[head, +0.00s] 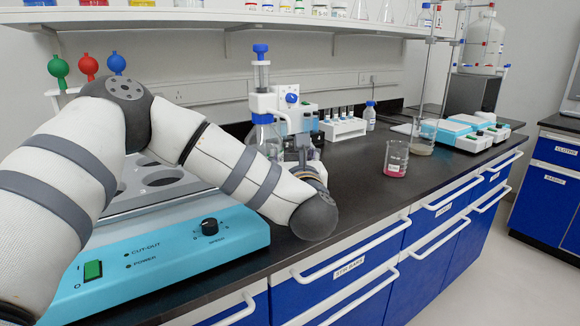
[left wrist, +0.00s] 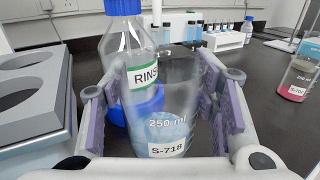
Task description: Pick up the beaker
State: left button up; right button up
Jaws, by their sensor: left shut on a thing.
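A clear glass beaker (left wrist: 180,105), marked 250 ml and labelled S-718, stands upright between the purple-padded fingers of my left gripper (left wrist: 163,108) in the left wrist view. The gripper is shut on its sides. It looks to hold blue liquid low down, though the blue could belong to things behind the glass. In the head view my left wrist (head: 312,212) hides most of the gripper and the held beaker. Another beaker (head: 396,160) with pink liquid stands on the black bench to the right; it also shows in the left wrist view (left wrist: 297,80). My right gripper is not in view.
A RINSE bottle (left wrist: 124,45) with a blue cap stands just behind the held beaker. A teal-fronted bath (head: 180,250) lies under my left arm. A vial rack (head: 343,128) and small teal devices (head: 455,132) stand farther back. The bench front right of my wrist is clear.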

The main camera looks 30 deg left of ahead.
pick_arm(q)
jog(key=s+d+r, duration=0.6)
jog(key=s, duration=0.2)
jog(key=shift+s+d+p, duration=0.25)
jog(key=shift+d+p, duration=0.1)
jog(key=shift+p, duration=0.1)
jog(key=shift+r, duration=0.1)
dwell(0.3)
